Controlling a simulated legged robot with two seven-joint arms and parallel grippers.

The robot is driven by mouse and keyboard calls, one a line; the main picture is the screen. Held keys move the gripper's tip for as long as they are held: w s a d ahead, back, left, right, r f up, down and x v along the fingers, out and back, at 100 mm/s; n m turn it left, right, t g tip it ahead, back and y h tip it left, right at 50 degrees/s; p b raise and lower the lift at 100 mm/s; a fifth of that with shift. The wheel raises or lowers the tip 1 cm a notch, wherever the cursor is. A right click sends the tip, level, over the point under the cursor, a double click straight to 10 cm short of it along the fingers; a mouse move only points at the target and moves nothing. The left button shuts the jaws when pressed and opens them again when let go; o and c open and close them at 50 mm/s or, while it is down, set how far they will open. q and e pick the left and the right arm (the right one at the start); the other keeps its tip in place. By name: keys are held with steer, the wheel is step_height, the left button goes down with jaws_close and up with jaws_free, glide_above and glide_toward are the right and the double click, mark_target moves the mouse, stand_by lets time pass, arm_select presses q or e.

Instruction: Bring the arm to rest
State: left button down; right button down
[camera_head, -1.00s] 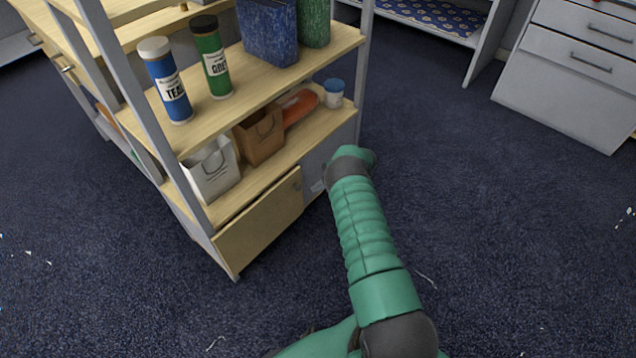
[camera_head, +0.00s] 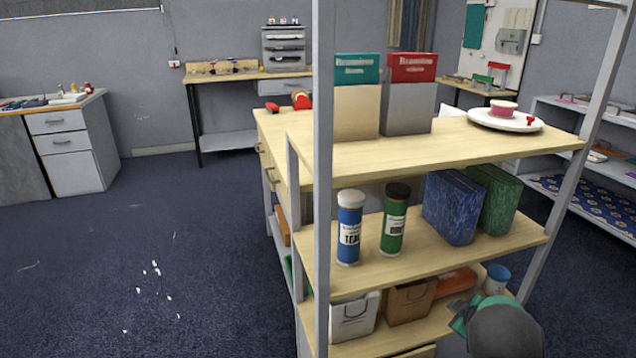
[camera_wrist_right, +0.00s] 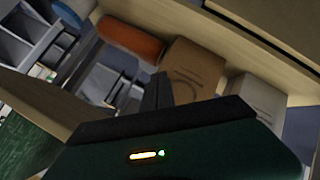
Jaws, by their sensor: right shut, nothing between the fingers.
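My right arm shows at the lower right of the head view as a dark grey joint (camera_head: 505,332) with a bit of green, in front of the lower shelves. Its fingertips cannot be made out there. In the right wrist view my right gripper (camera_wrist_right: 157,90) is shut and empty, its dark fingers together. Beyond it are an orange roll-like item (camera_wrist_right: 131,42), a brown bag (camera_wrist_right: 192,76) and a white bag (camera_wrist_right: 257,100) on a shelf. I cannot tell whether the fingers touch anything. My left gripper is not in view.
The shelf unit (camera_head: 440,158) stands close ahead, with a grey post (camera_head: 323,130) at its near corner. A blue tube (camera_head: 349,232), a green tube (camera_head: 394,225) and blue and green file boxes stand on its middle shelf. Open dark carpet (camera_head: 120,270) lies to the left.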

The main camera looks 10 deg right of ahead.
steer(key=s+a+r+m+g, duration=0.1)
steer(key=s+a+r+m, duration=0.15)
steer(key=a, duration=0.45)
steer(key=s+a+r+m+g, duration=0.1)
steer(key=s+a+m, duration=0.1)
steer(key=s+a, duration=0.3)
steer(key=s+a+r+m+g, duration=0.1)
steer(key=s+a+r+m, duration=0.1)
steer(key=a, duration=0.6)
steer(key=s+a+f+g+y, duration=0.25)
steer(key=s+a+g, duration=0.25)
steer(key=s+a, duration=1.15)
step_height(320, 180, up, 32)
steer(key=d+p, duration=0.1)
steer(key=p, duration=3)
steer(key=shift+s+d, duration=0.35)
steer(key=shift+s, duration=0.05)
steer(key=shift+m, duration=0.25)
